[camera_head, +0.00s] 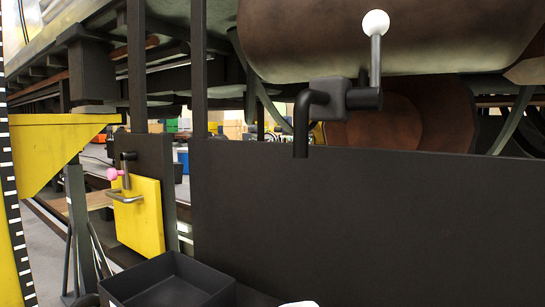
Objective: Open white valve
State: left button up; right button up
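The white valve is a dark pipe fitting with a grey lever (375,61) that ends in a white ball knob (376,23). The lever stands upright. The dark valve body (331,97) sits above the top edge of a large dark panel (365,205), with a bent pipe going down to the panel. Nothing touches the lever or knob. Neither of my grippers can be made out. A small white shape (299,304) shows at the bottom edge, too cut off to identify.
A yellow door (138,215) with a metal handle and a pink-knobbed lever (112,174) is at left. An open black bin (168,283) is at bottom left. A yellow bracket (50,150) juts in at far left. A rounded tank (400,40) hangs behind the valve.

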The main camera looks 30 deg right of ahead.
aim_at(376, 23)
jog(key=l+z, duration=0.2)
jog(key=z, duration=0.95)
jog(key=k+l, duration=0.05)
